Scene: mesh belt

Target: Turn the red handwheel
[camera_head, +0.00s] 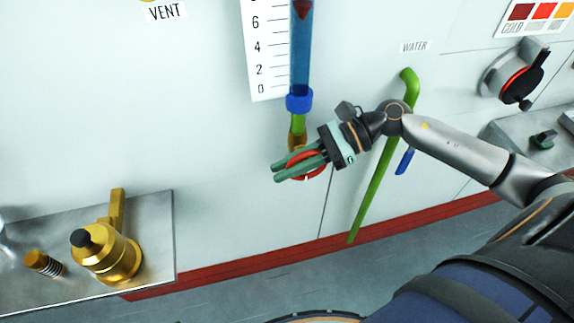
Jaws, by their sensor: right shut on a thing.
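The red handwheel (318,171) sits on a brass valve (298,138) below the blue sight tube on the white wall. My right gripper (282,172) reaches in from the right, its green fingers shut on the handwheel and covering part of it. The wheel's rim shows between and beside the fingers. My left gripper is not in view.
A blue tube (300,60) with a scale (266,50) rises above the wheel. A green pipe (372,190) runs down the wall behind my right arm. A metal shelf (155,260) with a brass valve body (108,258) stands lower left. A black-handled dial (515,78) is upper right.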

